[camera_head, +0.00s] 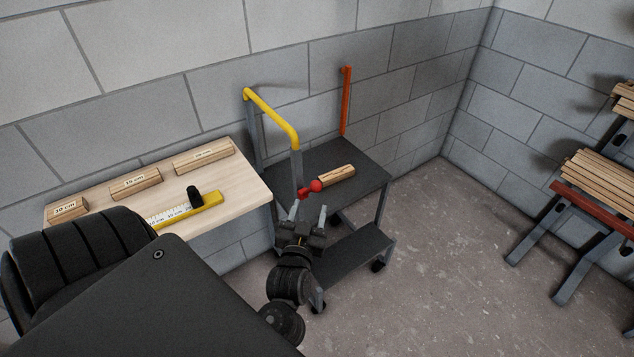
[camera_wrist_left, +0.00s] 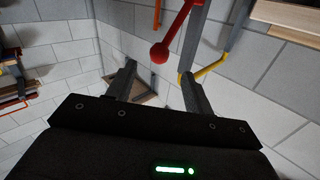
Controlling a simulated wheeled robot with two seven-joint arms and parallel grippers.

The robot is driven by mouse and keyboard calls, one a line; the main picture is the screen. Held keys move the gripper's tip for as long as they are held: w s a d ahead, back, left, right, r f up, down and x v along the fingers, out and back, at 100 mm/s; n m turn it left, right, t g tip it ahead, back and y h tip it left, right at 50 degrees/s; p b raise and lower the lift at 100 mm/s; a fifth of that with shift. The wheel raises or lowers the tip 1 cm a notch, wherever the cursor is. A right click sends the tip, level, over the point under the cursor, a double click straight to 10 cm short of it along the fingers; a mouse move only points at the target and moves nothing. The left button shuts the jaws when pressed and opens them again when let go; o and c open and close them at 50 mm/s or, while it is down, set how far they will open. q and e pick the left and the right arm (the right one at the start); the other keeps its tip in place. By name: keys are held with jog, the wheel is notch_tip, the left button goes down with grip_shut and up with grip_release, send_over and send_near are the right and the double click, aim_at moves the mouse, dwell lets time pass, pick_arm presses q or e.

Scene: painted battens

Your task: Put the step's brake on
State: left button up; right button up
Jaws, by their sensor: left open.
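The step (camera_head: 345,158) is a dark two-tread wheeled frame with a yellow handrail (camera_head: 272,115) and an upright orange bar (camera_head: 346,100). Its red brake lever (camera_head: 305,190) ends in a red ball knob (camera_head: 316,186) beside the post under the handrail. My left gripper (camera_head: 307,209) is open and empty, just below and in front of the lever in the head view. In the left wrist view the red knob (camera_wrist_left: 160,53) shows beyond the open fingers, apart from them, with the yellow rail (camera_wrist_left: 210,68) to its right. My right gripper is not in view.
A short wooden piece (camera_head: 337,175) lies on the upper tread. A wooden bench (camera_head: 240,187) at left bears several labelled blocks and a yellow-edged measure (camera_head: 205,208) with a black knob. Trestles (camera_head: 585,207) with battens stand at right. The floor (camera_head: 450,240) between is clear.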

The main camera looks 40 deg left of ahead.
aim_at(317, 181)
pick_arm(q)
jog(key=b+x, duration=0.4)
jog(key=x, duration=0.5)
jog(key=shift+w+a, duration=0.2)
jog(key=shift+w, duration=0.2)
jog(key=shift+w+a, duration=0.25)
jog(key=shift+w, duration=0.2)
jog(key=shift+r, duration=0.1)
grip_shut()
